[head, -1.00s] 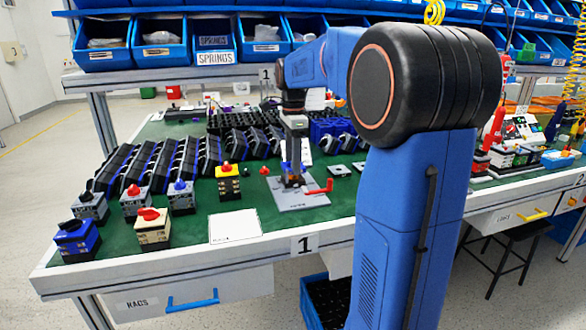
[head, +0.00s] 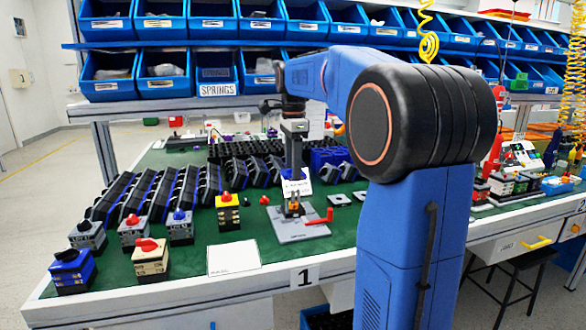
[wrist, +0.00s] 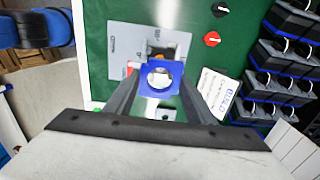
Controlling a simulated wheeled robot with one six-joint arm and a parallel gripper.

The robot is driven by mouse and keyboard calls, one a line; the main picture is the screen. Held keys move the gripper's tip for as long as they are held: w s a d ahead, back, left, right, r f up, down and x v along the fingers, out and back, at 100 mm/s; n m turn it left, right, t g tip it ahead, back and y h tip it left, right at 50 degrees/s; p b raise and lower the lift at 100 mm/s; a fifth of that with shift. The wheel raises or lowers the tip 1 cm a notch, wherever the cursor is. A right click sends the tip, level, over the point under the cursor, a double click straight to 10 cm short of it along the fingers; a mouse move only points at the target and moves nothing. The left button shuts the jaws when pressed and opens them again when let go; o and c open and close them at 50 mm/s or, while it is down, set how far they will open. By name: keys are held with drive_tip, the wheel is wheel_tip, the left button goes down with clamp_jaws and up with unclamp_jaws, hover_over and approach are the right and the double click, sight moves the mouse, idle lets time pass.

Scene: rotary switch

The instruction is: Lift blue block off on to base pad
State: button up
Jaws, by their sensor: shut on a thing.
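My gripper (head: 292,168) is shut on a small blue block (head: 291,175), held above the grey base plate (head: 298,230). In the wrist view the blue block (wrist: 151,70) sits between the two fingertips (wrist: 158,80), with a pale round feature on its top face. The grey base plate (wrist: 125,42) lies beneath it. A dark and orange part (head: 294,208) stands on the plate below the block, with a visible gap between them. A red lever (head: 321,217) lies at the plate's right side.
Switch boxes with knobs stand at the left, including a blue one (head: 72,272), a cream one (head: 150,260) and a yellow one (head: 228,212). Rows of black holders (head: 180,185) stand behind. Blue bins hang above.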

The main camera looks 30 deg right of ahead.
wheel_tip(320, 180, up, 8)
drive_tip(key=shift+r, duration=0.15)
idle(1.6)
